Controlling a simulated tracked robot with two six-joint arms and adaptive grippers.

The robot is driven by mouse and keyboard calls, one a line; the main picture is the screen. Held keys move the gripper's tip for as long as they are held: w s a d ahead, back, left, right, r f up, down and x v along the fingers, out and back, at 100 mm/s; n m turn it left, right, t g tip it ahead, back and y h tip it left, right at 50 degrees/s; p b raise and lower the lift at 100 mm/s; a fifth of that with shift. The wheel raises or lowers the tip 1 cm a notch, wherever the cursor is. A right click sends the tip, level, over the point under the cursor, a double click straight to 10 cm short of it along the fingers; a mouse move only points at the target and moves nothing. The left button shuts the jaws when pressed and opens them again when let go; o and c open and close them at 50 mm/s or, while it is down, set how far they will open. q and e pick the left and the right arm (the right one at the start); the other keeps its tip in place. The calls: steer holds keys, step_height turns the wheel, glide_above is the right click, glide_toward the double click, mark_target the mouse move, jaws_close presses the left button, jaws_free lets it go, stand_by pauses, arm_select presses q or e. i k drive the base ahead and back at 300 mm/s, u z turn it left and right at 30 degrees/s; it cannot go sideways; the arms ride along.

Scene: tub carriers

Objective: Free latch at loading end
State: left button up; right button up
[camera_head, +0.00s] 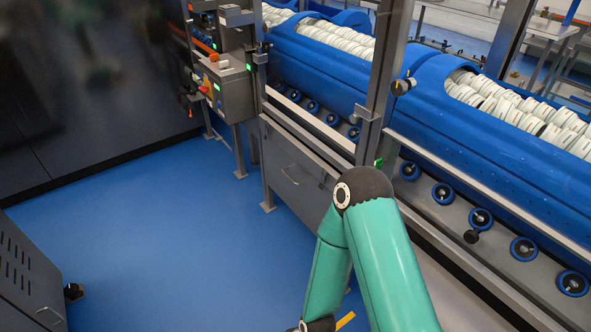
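Blue tub carriers (500,140) full of stacked white rings stand in a row along the right side, beyond a grey metal frame. A small black-and-brass knob fitting (403,86) sits by the upright post; I cannot tell whether it is the latch. Another black knob (471,236) shows on the panel below the carriers. A teal arm of mine rises from the bottom edge, bends at a dark elbow in front of the frame and runs back down out of the picture. Neither gripper is visible.
A control box (228,88) with coloured buttons is mounted at the upper left of the frame. Several blue-rimmed rollers (442,193) line the grey panel. A dark cabinet (28,275) stands at the lower left. The blue floor (160,240) between is open.

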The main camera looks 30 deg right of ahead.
mark_target(323, 179)
steer(key=i, duration=1.3)
steer(key=z, duration=2.65)
steer(key=k, duration=0.5)
steer(key=z, duration=0.2)
steer(key=i, duration=0.5)
steer(key=u, duration=0.25)
steer(key=k, duration=0.35)
steer(key=z, duration=0.05)
